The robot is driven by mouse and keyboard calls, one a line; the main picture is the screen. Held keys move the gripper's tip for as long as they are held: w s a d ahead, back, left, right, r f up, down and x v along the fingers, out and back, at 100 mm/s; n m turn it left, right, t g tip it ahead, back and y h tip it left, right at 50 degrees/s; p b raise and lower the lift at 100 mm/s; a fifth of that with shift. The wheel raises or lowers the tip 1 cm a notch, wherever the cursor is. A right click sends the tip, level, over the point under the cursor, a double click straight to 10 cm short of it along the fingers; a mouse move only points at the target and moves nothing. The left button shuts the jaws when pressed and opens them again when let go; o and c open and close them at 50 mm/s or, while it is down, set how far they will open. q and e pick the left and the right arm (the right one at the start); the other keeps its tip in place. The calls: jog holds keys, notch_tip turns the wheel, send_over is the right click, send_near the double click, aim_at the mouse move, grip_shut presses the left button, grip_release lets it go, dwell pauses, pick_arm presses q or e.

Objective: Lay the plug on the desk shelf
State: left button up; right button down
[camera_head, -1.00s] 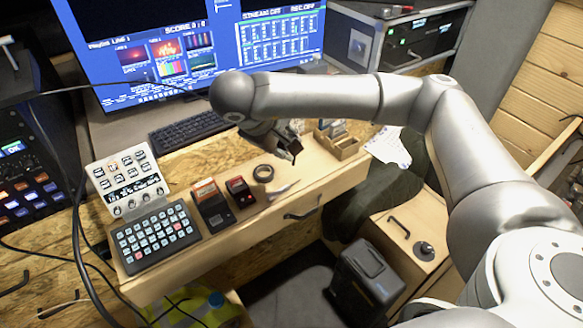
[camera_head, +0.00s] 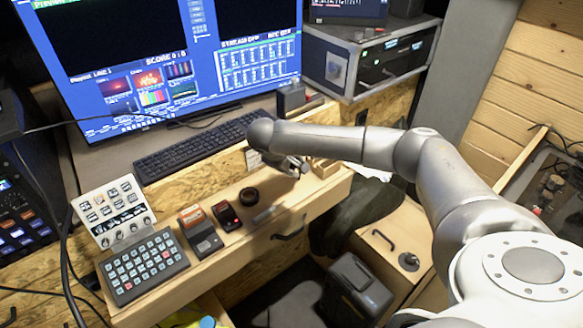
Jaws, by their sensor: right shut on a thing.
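My right gripper (camera_head: 292,166) comes in from the right. It is small and partly covered by its own wrist, low over the right part of the wooden desk ledge (camera_head: 232,252). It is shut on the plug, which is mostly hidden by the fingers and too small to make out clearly. The ledge runs along the front, below the raised grey desk top (camera_head: 110,150) that carries the monitor and keyboard. I cannot tell whether the gripper touches the ledge. My left gripper is out of view.
Behind are a keyboard (camera_head: 195,147) and a monitor (camera_head: 165,60).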

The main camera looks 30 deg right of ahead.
jog(key=shift+f, duration=1)
jog(key=shift+f, duration=0.1)
jog(key=shift+f, duration=0.15)
jog(key=c, duration=1.1)
grip_release()
jog(key=shift+c, duration=0.2)
jog(key=shift+a+r, duration=0.1)
jog(key=shift+r, duration=0.25)
jog(key=b+v, duration=0.1)
jog(key=v, duration=1)
jog(key=shift+a+r+b, duration=0.25)
jog(key=shift+r+b, duration=0.05)
jog(key=shift+b, duration=0.1)
